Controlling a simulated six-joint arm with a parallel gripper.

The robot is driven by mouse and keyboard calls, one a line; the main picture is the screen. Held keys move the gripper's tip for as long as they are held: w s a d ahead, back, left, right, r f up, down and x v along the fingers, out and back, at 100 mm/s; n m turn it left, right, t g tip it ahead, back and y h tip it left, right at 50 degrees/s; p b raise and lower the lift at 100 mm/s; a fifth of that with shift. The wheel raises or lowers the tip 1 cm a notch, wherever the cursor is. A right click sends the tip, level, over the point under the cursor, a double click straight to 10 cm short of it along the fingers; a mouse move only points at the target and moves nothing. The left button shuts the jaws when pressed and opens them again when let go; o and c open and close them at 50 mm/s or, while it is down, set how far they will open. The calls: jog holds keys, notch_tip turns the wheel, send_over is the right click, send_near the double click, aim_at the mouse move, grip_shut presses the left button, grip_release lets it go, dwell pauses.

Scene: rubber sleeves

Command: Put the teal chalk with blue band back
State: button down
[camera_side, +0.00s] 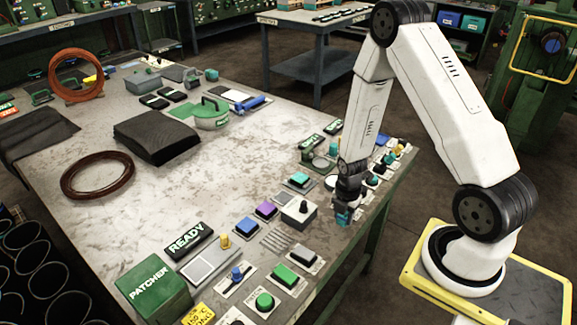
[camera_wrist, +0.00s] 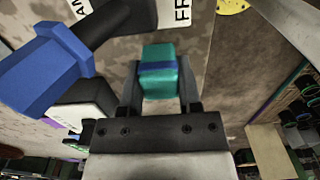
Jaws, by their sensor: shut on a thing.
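The teal chalk with blue band (camera_wrist: 158,80) is a teal block with a dark blue stripe across it, and it sits between my gripper's two fingers in the wrist view. My gripper (camera_wrist: 160,95) is shut on it. In the side view my gripper (camera_side: 343,205) points down near the table's right edge, and the teal end of the chalk (camera_side: 343,219) shows below the fingers. I cannot tell whether the chalk touches the table.
A grey box with a knob (camera_side: 299,215) stands just left of my gripper, with a teal-topped block (camera_side: 299,180) behind it. Small buttons and blocks line the table's right edge. In the wrist view a large blue object (camera_wrist: 45,70) is close at the left. The table's middle (camera_side: 200,190) is clear.

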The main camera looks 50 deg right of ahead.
jog(key=shift+c, duration=1.4)
grip_release()
jog(key=shift+r, duration=0.1)
notch_tip(320, 180, up, 12)
dwell(0.3)
jog(key=a+r+m+t, duration=0.1)
jog(key=a+r+m, duration=0.3)
jog(key=a+m, duration=0.3)
jog(key=a+r+m+t, duration=0.1)
jog(key=a+r+m, duration=0.2)
jog(key=a+m, duration=0.3)
jog(key=shift+s+a+r+m+t, duration=0.3)
jog(key=shift+s+a+r+m, duration=0.1)
jog(key=shift+m, duration=2.1)
